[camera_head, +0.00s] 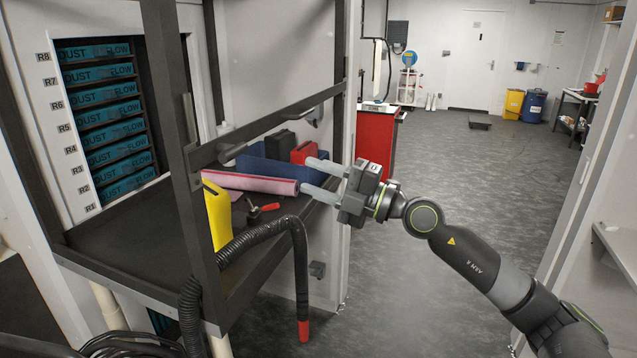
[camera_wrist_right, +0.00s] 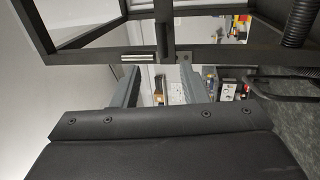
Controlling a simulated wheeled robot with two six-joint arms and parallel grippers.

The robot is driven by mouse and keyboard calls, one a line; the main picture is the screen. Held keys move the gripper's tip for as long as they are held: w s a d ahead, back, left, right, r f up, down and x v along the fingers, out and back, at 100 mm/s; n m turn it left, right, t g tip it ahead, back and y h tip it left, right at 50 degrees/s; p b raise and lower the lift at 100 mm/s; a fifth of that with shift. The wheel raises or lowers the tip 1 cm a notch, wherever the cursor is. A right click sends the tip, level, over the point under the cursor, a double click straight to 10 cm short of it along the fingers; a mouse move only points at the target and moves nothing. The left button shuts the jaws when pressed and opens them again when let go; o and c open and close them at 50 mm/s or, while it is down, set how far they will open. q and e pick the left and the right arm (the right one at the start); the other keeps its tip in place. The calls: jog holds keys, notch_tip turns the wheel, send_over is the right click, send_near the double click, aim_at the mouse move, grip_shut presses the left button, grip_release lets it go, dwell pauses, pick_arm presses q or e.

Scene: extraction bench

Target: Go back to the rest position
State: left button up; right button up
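My right gripper (camera_head: 311,176) is open and empty. Its two pale fingers point left, toward the open side of the dark-framed bench (camera_head: 125,240). In the right wrist view, the two fingers (camera_wrist_right: 158,88) stand apart with nothing between them, and dark frame bars cross in front of them. My right arm reaches in from the lower right of the head view. My left gripper does not show in either view.
The bench holds a pink roll (camera_head: 250,183), a yellow container (camera_head: 216,215), a blue bin (camera_head: 270,168) and a red-handled tool (camera_head: 262,210). A black hose (camera_head: 300,260) with a red end hangs in front. A red cabinet (camera_head: 375,135) stands behind. Grey floor (camera_head: 430,170) is open beyond.

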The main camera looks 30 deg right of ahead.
dwell(0.4)
